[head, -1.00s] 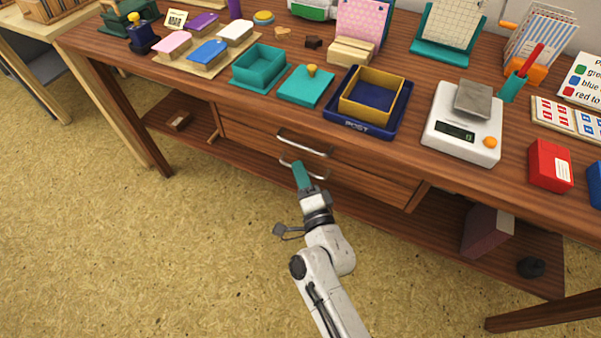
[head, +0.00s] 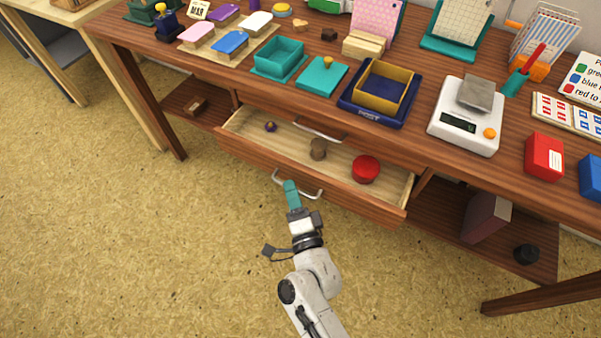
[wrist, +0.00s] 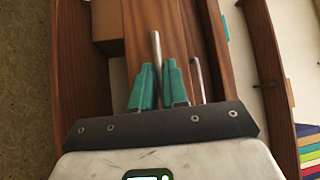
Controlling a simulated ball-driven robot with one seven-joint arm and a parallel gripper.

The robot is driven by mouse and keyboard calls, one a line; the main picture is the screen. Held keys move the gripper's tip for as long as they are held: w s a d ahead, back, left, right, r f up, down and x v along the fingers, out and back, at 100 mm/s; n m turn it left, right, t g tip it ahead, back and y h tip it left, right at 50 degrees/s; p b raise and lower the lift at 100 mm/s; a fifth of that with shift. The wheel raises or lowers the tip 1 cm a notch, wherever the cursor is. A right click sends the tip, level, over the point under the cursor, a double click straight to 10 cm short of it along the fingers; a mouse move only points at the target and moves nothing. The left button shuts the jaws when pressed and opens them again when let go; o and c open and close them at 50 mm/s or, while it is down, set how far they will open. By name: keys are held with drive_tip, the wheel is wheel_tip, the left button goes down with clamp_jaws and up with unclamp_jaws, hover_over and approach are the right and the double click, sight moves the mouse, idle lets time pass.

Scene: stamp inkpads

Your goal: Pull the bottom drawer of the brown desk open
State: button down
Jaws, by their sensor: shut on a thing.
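The bottom drawer (head: 250,154) of the brown desk (head: 412,150) is pulled out, with its pale interior showing in the head view. The exact contact is partly hidden by the fingers.
In the drawer are a red round tin (head: 366,168), a brown round object (head: 318,149) and a small dark object (head: 270,126). The upper drawer's handle (head: 318,131) is just above the opening. Open floor (head: 180,250) lies in front of the desk.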

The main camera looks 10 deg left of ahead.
drive_tip(key=s+a+p, duration=0.1)
drive_tip(key=s+a, duration=0.2)
drive_tip(key=s, duration=0.5)
drive_tip(key=s+a+p, duration=0.2)
drive_tip(key=s+a, duration=0.1)
drive_tip(key=s, duration=0.6)
drive_tip(key=shift+p, duration=0.3)
drive_tip(key=shift+f, duration=0.1)
drive_tip(key=c, duration=1.2)
unclamp_jaws()
drive_tip(key=shift+w, duration=0.1)
drive_tip(key=v, duration=1)
drive_tip(key=shift+s, duration=0.4)
drive_tip(key=shift+d, duration=0.1)
